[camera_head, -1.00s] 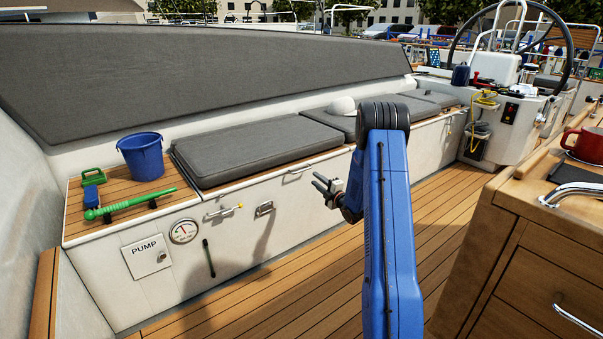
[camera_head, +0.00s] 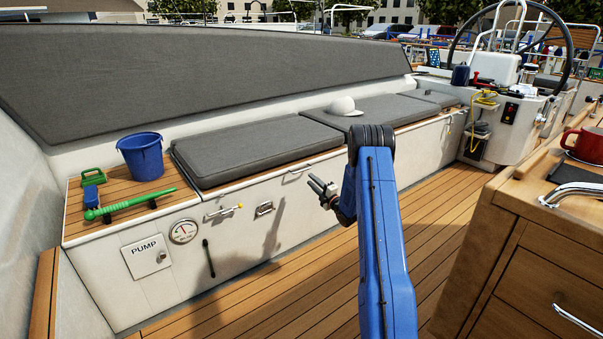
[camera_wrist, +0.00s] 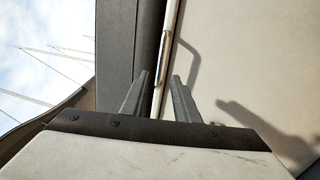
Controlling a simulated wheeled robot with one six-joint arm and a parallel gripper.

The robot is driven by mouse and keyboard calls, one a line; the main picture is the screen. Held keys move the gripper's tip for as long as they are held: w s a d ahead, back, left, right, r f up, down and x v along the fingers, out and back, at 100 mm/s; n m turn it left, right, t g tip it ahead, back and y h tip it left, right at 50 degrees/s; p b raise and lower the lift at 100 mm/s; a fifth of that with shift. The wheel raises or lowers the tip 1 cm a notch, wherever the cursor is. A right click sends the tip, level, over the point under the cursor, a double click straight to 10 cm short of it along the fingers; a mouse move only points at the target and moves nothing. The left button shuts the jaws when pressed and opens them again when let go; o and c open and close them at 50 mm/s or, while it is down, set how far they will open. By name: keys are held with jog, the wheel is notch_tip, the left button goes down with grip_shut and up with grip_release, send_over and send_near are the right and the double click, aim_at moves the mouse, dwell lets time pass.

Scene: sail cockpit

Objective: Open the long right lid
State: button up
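The bench along the far side carries grey cushioned lids. A long one (camera_head: 255,150) is in the middle, and another (camera_head: 390,113) with a white cap (camera_head: 342,105) on it lies to its right. A thin metal handle (camera_head: 298,170) sits under the front edge near the middle lid's right end. My gripper (camera_head: 318,186) is in front of the bench face, a little right of and below this handle. In the wrist view my gripper (camera_wrist: 162,85) is open and empty, its fingers pointing toward the lid edge and a metal handle (camera_wrist: 164,47). Contact is not visible.
A wooden cabinet (camera_head: 530,265) with a red mug (camera_head: 585,145) is at right. The plank floor (camera_head: 265,295) between them is clear.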

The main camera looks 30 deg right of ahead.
aim_at(301, 171)
jog(key=x, duration=0.9)
jog(key=shift+w+a, duration=0.1)
jog(key=shift+w, duration=0.1)
jog(key=shift+c, duration=0.3)
grip_shut()
